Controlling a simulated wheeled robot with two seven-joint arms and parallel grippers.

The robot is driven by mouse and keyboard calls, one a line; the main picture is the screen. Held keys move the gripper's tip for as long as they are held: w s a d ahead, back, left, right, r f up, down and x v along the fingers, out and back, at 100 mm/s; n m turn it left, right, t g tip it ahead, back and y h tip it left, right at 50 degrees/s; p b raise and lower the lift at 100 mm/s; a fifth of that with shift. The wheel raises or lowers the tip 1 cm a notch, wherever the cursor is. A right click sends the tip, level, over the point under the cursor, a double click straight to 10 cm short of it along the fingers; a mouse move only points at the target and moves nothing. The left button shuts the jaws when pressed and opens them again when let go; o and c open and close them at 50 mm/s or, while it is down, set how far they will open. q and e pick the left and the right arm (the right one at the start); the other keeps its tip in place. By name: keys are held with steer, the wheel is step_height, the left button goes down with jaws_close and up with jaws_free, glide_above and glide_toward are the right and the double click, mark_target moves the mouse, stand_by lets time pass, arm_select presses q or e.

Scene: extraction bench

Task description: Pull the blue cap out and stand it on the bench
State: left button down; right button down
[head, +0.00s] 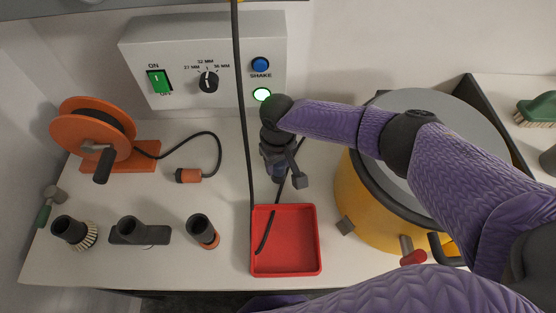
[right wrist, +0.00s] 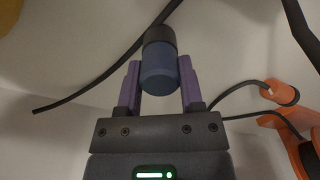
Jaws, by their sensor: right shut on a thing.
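My right gripper (head: 280,172) hangs over the bench just behind the red tray, below the control box. In the right wrist view its two fingers (right wrist: 160,88) are shut on the blue cap (right wrist: 158,76), one finger on each side. A black cylindrical part (right wrist: 160,36) sits at the cap's far end; I cannot tell whether it is joined to the cap. In the head view the cap is mostly hidden by the gripper. My left gripper is not in view.
A red tray (head: 286,270) stands at the bench's front, with a thin black hose (head: 265,232) across it. An orange reel (head: 92,130), several dark nozzles (head: 200,230) and a yellow drum (head: 375,215) stand around. A control box (head: 205,60) is behind. Bench (head: 165,205) is bare between reel and nozzles.

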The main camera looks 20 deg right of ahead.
steer(key=shift+c, duration=0.7)
jaws_free()
steer(key=shift+r, duration=0.15)
step_height(320, 180, up, 9)
steer(key=p, duration=0.4)
steer(key=shift+p, duration=0.4)
steer(key=shift+r, duration=0.3)
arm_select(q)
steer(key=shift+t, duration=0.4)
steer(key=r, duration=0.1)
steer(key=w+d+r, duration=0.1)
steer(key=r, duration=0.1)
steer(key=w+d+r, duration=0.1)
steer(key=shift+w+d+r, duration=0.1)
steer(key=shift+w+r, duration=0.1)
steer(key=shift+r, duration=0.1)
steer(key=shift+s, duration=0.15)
